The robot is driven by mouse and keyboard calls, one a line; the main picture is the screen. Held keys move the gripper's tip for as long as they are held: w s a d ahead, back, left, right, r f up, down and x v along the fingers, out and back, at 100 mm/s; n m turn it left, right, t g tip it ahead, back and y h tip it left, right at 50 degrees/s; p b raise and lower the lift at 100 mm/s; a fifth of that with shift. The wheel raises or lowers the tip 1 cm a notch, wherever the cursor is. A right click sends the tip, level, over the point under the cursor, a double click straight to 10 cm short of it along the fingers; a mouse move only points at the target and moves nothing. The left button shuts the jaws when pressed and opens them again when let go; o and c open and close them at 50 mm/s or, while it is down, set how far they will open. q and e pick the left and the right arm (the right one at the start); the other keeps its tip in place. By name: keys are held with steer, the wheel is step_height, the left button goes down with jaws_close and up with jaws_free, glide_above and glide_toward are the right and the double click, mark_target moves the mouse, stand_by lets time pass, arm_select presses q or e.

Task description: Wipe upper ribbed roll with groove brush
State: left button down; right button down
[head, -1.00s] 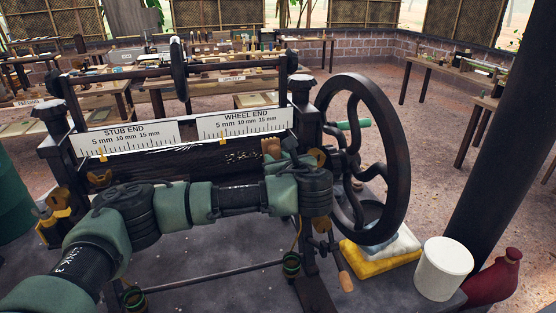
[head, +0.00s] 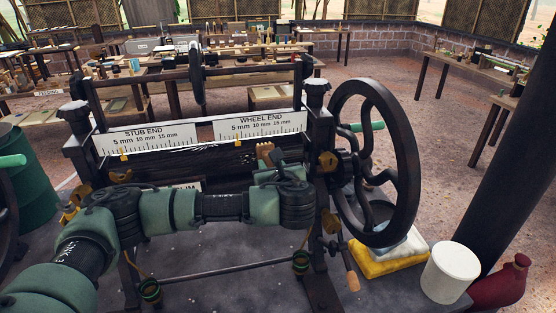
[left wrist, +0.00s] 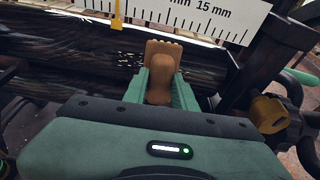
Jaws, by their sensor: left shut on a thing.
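My left gripper (left wrist: 160,95) is shut on the groove brush (left wrist: 162,62), a brown block with a toothed far edge. In the head view the brush (head: 265,150) shows just past my left arm, near the wheel end of the machine. The upper ribbed roll (left wrist: 75,62) is a dark bar below the scale plates, with pale specks beside the brush. In the head view the roll (head: 190,162) runs behind my arm, which hides part of it. The brush is over or against the roll's face; contact cannot be told. My right gripper is not in view.
The scale plate marked WHEEL END (head: 260,126) stands just above the brush. A large black handwheel (head: 405,160) is at the machine's right. Folded yellow cloth (head: 385,264), a white bucket (head: 449,273) and a red bottle (head: 500,283) are to its right.

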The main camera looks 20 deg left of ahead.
arm_select(q)
steer(key=shift+s+a+p, duration=0.9)
steer(key=shift+s+a, duration=1.35)
steer(key=shift+a, duration=1.05)
steer(key=w+d, duration=0.7)
steer(key=d, duration=0.4)
steer(key=shift+w, duration=0.35)
steer(key=shift+r, duration=0.1)
steer(key=shift+v, duration=2.95)
steer(key=shift+s, duration=0.1)
